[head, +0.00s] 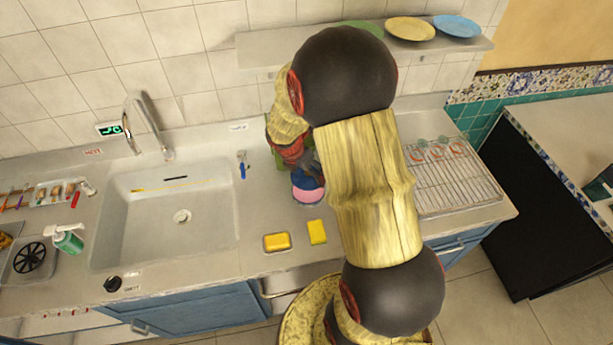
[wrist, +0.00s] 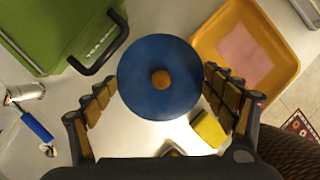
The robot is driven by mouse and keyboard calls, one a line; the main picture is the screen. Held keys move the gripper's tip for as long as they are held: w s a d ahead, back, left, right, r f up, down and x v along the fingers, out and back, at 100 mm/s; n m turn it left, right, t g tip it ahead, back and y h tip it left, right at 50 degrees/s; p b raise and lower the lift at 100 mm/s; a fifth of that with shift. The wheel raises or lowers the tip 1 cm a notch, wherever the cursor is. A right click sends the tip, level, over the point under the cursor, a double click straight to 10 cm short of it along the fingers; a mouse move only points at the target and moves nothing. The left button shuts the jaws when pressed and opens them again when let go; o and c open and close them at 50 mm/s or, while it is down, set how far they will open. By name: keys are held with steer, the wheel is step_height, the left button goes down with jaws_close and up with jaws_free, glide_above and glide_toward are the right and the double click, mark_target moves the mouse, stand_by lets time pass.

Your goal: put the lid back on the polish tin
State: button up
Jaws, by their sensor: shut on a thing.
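The lid (wrist: 150,95) is a round blue disc with an orange-brown knob, in the middle of the wrist view. My gripper (wrist: 162,75) is shut on it, with a finger at its left and right edges. In the head view the blue lid (head: 303,180) shows just below the gripper, partly hidden by my arm. A pink round thing with a darker rim, apparently the polish tin (head: 308,195), is directly under it. I cannot tell whether lid and tin touch. In the wrist view the lid hides whatever lies below it.
A green tea box (wrist: 65,30) stands close at the upper left. An orange tray (wrist: 207,45) holding a pink cloth lies at the right. A yellow sponge (wrist: 208,130) is near the right finger. The sink (head: 165,235) is left; a wire rack (head: 455,180) is right.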

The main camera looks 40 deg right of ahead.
steer(key=shift+f, duration=0.15)
step_height(320, 180, down, 4)
steer(key=b, duration=0.4)
steer(key=shift+b, duration=0.35)
steer(key=shift+f+b, duration=0.5)
steer(key=shift+f, duration=0.55)
steer(key=shift+r+p, duration=0.1)
steer(key=shift+p, duration=0.5)
steer(key=shift+p, duration=0.4)
stand_by(1.3)
steer(key=shift+f, duration=0.2)
steer(key=o, duration=1.1)
